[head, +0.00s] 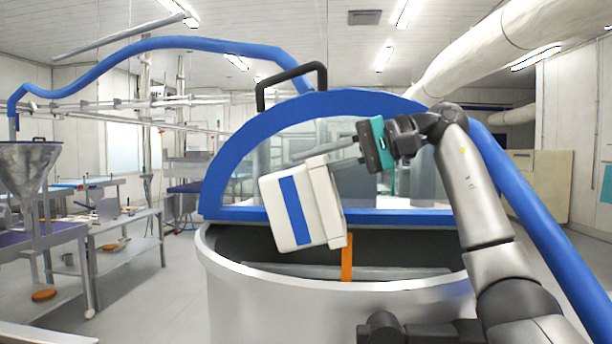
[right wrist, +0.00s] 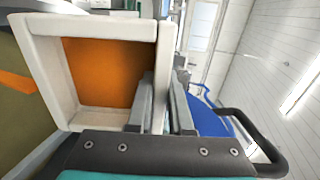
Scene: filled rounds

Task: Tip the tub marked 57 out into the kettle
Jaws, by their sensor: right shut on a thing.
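A white tub (head: 270,209) with a blue stripe hangs tilted over the open kettle (head: 330,310). I can read no number on it. An orange stream (head: 347,258) falls from its lower right edge into the dark inside of the kettle. My right gripper (head: 322,155) is shut on the tub's upper wall. In the right wrist view the gripper (right wrist: 162,100) pinches the wall of the tub (right wrist: 98,119), and orange contents (right wrist: 98,70) show inside. The stream also shows at the left edge there (right wrist: 15,82). The kettle's bottom is hidden. My left gripper is not in view.
The kettle's clear lid with a blue rim (head: 300,108) stands raised behind the tub, with a black handle (head: 290,70) on top. A thick blue hose (head: 540,215) runs down on the right. A steel hopper (head: 25,170) and tables stand at the left.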

